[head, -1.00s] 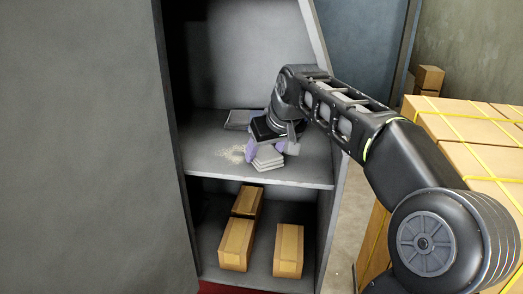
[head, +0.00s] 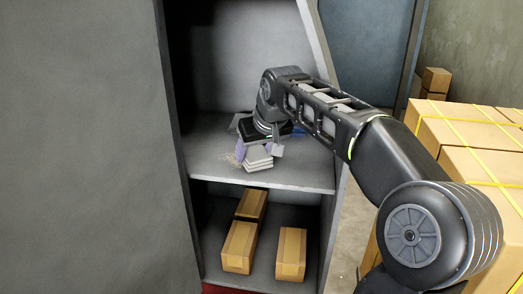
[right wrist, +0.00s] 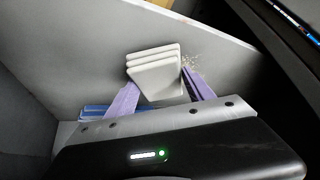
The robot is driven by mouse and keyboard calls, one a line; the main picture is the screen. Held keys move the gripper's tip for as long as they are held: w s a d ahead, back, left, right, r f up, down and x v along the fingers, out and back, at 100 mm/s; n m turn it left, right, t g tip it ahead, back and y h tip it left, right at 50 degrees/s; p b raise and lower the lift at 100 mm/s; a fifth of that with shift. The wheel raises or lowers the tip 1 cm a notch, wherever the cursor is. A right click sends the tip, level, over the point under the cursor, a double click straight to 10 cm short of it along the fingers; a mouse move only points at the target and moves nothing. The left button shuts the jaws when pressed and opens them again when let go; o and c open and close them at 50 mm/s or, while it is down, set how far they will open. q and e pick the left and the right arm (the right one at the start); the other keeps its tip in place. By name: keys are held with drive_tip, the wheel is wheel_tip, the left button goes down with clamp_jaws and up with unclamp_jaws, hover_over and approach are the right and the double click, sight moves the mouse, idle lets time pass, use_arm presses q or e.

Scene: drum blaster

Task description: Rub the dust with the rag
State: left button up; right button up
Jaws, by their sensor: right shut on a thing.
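The rag is a light grey folded stack of layers (head: 258,162), low over the shelf. My right gripper (head: 257,152) has purple fingers and is shut on the rag. In the right wrist view the rag (right wrist: 154,72) sits between the two purple fingers (right wrist: 158,95). The dust (head: 231,159) is a thin pale speckled patch on the shelf, just left of the rag in the head view. Some specks of dust (right wrist: 190,61) show beside the rag in the right wrist view. The gripper hides part of the patch. My left gripper is not in view.
The cabinet shelf (head: 300,175) has side walls close around my arm. A blue item (head: 298,132) lies behind the gripper. Several cardboard boxes (head: 239,246) stand on the lower shelf. Large strapped boxes (head: 450,130) stand at right.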

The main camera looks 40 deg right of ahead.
sight(217, 157)
drive_tip(key=shift+w+a+f, duration=0.15)
drive_tip(key=shift+w+a, duration=0.55)
drive_tip(key=shift+w, duration=0.3)
drive_tip(key=shift+w+a+f+p, duration=0.1)
drive_tip(key=shift+w+a+p, duration=0.1)
drive_tip(key=shift+w+a, duration=0.45)
drive_tip(key=shift+w+a+p, duration=0.2)
drive_tip(key=shift+w+a, duration=0.15)
drive_tip(key=shift+w, duration=0.5)
drive_tip(key=shift+w+a, duration=0.1)
drive_tip(key=shift+w+a+f+p, duration=0.1)
drive_tip(key=shift+w+a+p, duration=0.3)
drive_tip(key=shift+w+a, duration=0.55)
drive_tip(key=shift+w+f, duration=0.1)
drive_tip(key=shift+w, duration=0.25)
